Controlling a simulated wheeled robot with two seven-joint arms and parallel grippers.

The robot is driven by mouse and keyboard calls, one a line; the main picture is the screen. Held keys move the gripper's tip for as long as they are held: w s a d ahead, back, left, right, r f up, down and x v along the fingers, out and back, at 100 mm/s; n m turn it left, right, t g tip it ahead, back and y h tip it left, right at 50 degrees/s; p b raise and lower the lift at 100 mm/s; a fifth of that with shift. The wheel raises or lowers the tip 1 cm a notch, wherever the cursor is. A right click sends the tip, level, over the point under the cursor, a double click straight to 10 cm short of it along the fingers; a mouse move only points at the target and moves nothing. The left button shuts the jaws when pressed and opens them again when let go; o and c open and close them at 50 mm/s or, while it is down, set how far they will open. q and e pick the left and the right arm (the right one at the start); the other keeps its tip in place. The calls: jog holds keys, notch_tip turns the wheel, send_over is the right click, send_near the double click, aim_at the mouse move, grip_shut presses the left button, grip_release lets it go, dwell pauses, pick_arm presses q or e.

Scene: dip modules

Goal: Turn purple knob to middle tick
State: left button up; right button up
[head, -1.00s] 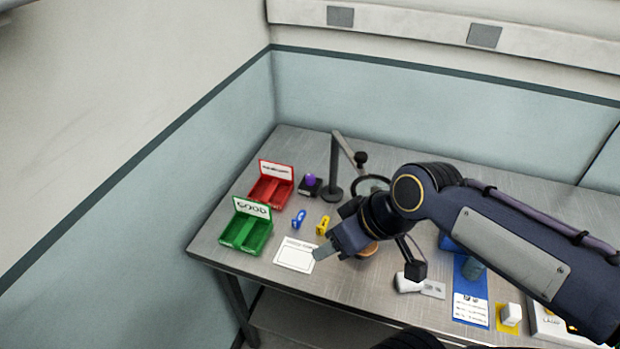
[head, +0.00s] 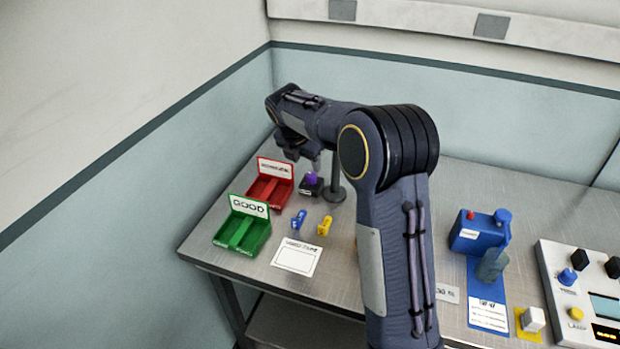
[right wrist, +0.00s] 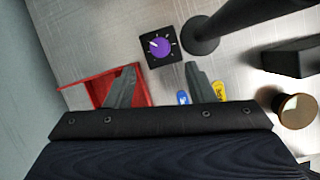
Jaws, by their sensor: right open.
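The purple knob (right wrist: 159,47) sits on a small black box (right wrist: 151,63) with white tick marks around it in the right wrist view. A white pointer line on the knob aims toward the upper left there. In the head view the purple knob (head: 311,177) stands beside the red bin, below my right gripper (head: 303,165). My right gripper (right wrist: 160,78) is open and empty, its two fingers apart on either side of the knob box's near side. The fingers look apart from the knob. My left gripper is not in view.
A red bin (head: 264,196) and a green bin (head: 225,240) stand left of the knob. A dark stand post (right wrist: 228,27) rises close to its right. Blue (head: 298,220) and yellow (head: 324,226) small parts lie in front. A blue device (head: 466,238) stands at right.

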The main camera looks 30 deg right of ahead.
aim_at(310, 175)
jog(key=x, duration=0.7)
jog(key=shift+w+f, duration=0.1)
jog(key=shift+f, duration=0.2)
jog(key=c, duration=1)
jog(key=shift+o, duration=0.2)
jog(key=shift+w+r+m+g+h+p, duration=0.15)
jog(key=shift+m+g+p, duration=0.2)
jog(key=shift+m+p, duration=0.6)
jog(key=shift+r+m+g+h+p, duration=0.15)
jog(key=shift+m+g+p, duration=0.2)
jog(key=shift+m+p, duration=0.55)
jog(key=m+g+p, duration=0.1)
jog(key=m+p, duration=0.1)
jog(key=m, duration=0.1)
jog(key=shift+w+f, duration=0.1)
jog(key=shift+f, duration=0.05)
jog(key=shift+w+f+m+g+p, duration=0.1)
jog(key=shift+m+g+p, duration=0.45)
jog(key=shift+m, duration=0.5)
jog(key=o, duration=1)
jog(key=shift+c, duration=0.2)
